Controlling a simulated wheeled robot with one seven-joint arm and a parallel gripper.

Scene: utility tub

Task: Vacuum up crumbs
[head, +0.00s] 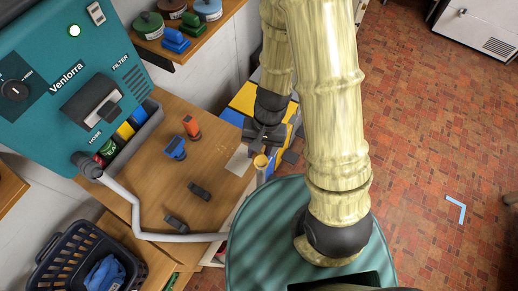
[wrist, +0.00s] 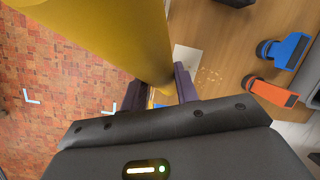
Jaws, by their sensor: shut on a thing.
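My gripper (wrist: 158,85) is shut on a thick yellow tube (wrist: 115,35), which fills the upper left of the wrist view. In the head view my gripper (head: 266,134) is at the table's right edge, and a yellow tube end (head: 260,161) shows just below it. Pale crumbs (wrist: 210,75) lie on the wooden table beside a white card (wrist: 187,59), right of the tube in the wrist view. The teal vacuum unit (head: 75,60) has a green light on. Its grey hose (head: 137,215) runs across the table toward me; its far end is hidden.
An orange nozzle (head: 191,126), a blue nozzle (head: 175,148) and two dark nozzles (head: 199,190) (head: 175,224) lie on the table (head: 150,165). A dark basket (head: 55,270) stands at lower left. A shelf (head: 200,45) holds tins and brushes. The brick floor at right has free room.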

